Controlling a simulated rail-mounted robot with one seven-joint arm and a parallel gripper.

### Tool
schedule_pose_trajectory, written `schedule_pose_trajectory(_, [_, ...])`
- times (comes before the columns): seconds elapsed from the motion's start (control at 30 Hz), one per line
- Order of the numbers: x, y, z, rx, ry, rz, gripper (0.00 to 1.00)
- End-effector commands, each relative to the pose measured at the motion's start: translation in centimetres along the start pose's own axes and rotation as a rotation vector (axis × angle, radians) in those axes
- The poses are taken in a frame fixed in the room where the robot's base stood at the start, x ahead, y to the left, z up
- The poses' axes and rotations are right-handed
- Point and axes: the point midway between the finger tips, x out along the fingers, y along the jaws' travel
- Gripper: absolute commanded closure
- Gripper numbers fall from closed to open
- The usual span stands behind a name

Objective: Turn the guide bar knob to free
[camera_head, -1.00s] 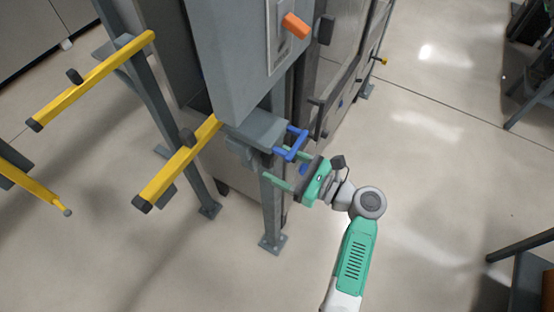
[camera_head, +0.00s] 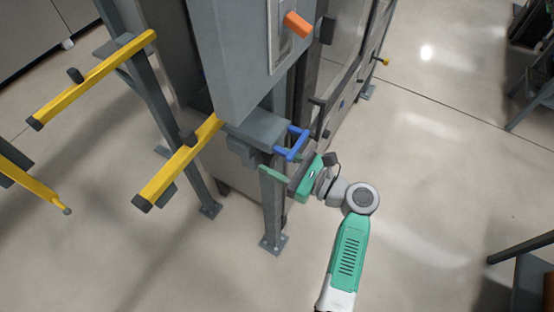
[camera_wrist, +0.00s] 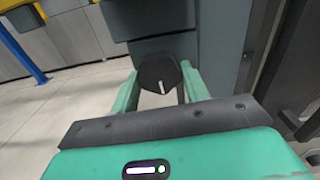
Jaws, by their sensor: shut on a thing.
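The guide bar knob (camera_wrist: 158,74) is a dark, rounded knob with a short white mark near its lower edge, nearly upright in the wrist view. My green gripper (camera_wrist: 160,84) has one finger on each side of it and is shut on it. In the head view, my gripper (camera_head: 275,166) reaches in under the grey box (camera_head: 258,130) beside the grey post. The knob is hidden in that view, and so is most of my far finger.
A blue U-shaped handle (camera_head: 293,144) stands just above my gripper. A grey cabinet (camera_head: 238,60) with an orange switch (camera_head: 297,24) rises above. Yellow bars (camera_head: 182,162) stick out at the left.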

Motion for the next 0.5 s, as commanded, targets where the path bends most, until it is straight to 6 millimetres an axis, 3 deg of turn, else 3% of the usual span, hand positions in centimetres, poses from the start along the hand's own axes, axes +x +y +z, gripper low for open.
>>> schedule_pose_trajectory(0.5, [0.02,-0.14,-0.14,-0.42,-0.001,0.0,0.77])
